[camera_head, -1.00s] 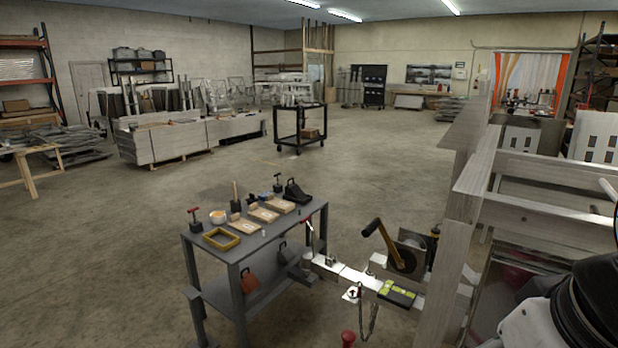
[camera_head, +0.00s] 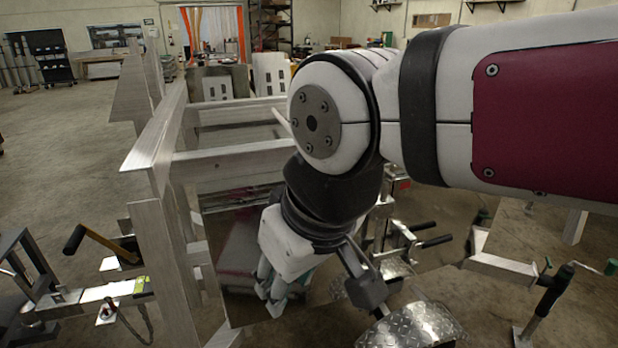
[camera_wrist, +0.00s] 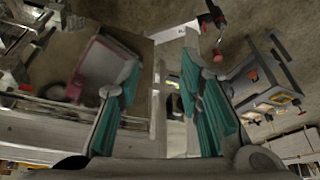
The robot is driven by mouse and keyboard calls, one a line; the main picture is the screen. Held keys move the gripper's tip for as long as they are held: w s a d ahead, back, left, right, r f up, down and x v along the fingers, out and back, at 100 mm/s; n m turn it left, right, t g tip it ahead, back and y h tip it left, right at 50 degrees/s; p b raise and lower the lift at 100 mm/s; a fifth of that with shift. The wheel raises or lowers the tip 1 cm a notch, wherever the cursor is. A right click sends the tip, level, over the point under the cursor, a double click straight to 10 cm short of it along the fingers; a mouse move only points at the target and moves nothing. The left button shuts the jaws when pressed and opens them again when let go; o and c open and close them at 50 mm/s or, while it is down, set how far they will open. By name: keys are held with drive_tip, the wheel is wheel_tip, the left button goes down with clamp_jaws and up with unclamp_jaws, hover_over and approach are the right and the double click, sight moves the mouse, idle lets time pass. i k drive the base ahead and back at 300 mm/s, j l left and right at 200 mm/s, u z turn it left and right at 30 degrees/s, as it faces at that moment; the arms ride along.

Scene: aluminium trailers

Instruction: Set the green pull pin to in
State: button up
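My gripper (camera_head: 277,298) hangs below my arm in the middle of the head view, beside the grey trailer frame. In the wrist view its teal-padded fingers (camera_wrist: 165,100) are apart with nothing held between them. At the right of the head view, a dark slanted post with a green top (camera_head: 566,270) stands on a metal part. A green knob (camera_head: 612,266) shows at the right edge. I cannot tell which green part is the pull pin, or whether it is in or out. My gripper is well to the left of both and touches neither.
The trailer's upright and rails (camera_head: 165,140) stand close to the left of my gripper. A trailer tongue with a yellow-handled crank (camera_head: 75,240) lies further left. Tread-plate fenders (camera_head: 415,325) are low in front. Bare floor (camera_head: 575,315) shows at right.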

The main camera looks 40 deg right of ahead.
sight(548, 264)
drive_tip(key=z, duration=2.65)
drive_tip(key=i+l, duration=0.15)
drive_tip(key=i, duration=0.2)
drive_tip(key=i+l+u, duration=0.1)
drive_tip(key=i, duration=0.25)
